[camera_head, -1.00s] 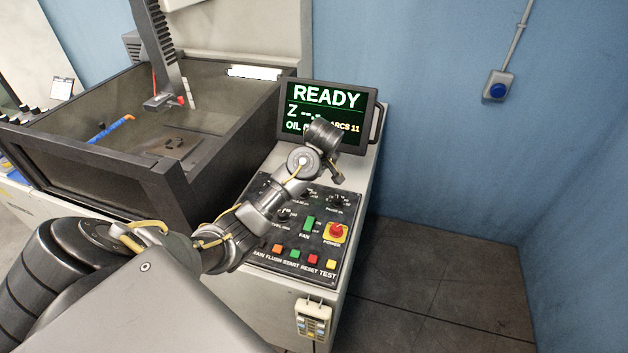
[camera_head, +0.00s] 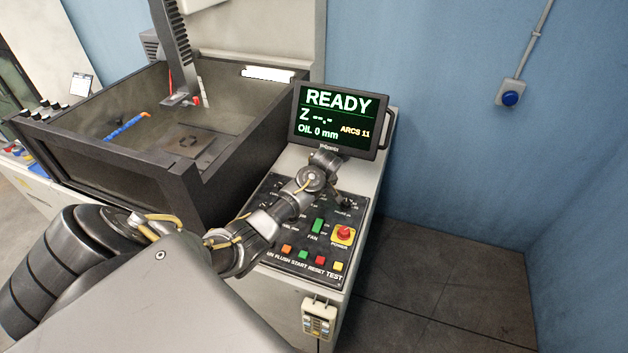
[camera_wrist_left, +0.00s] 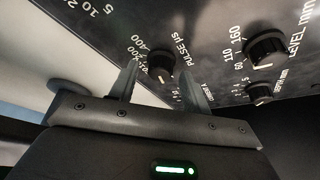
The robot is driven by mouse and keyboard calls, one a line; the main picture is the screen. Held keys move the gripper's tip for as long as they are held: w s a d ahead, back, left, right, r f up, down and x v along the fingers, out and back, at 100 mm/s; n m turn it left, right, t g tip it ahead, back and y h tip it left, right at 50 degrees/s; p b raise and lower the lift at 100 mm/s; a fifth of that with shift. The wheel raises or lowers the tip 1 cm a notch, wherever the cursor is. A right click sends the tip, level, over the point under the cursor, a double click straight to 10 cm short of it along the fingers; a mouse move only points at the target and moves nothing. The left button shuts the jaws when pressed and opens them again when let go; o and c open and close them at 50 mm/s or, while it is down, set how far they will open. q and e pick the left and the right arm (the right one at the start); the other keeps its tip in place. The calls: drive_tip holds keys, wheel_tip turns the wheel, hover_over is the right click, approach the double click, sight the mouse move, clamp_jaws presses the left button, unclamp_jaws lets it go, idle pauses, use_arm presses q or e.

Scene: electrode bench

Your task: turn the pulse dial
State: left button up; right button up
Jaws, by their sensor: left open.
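The pulse dial (camera_wrist_left: 160,68), a small black knob with a white pointer mark, shows in the left wrist view with "PULSE µs" and numbers printed around it. My left gripper (camera_wrist_left: 160,76) is open, with one dark finger on each side of the dial in that view. I cannot tell whether either finger touches it. In the head view my left arm reaches over the control panel (camera_head: 300,254), and my wrist (camera_head: 312,180) hides part of the upper dials. I cannot pick out the pulse dial there. My right gripper is not in view.
Another black knob (camera_wrist_left: 265,48), by "LEVEL mm", and a smaller "DEPTH mm" knob (camera_wrist_left: 258,90) sit right of the dial. A red power knob (camera_head: 344,233) and coloured buttons are lower on the panel. The READY screen (camera_head: 338,117) stands behind; the open tank (camera_head: 130,172) is left.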

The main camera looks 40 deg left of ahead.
use_arm(q)
drive_tip(key=shift+f, duration=0.15)
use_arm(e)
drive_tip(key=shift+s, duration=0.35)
use_arm(q)
drive_tip(key=c, duration=1)
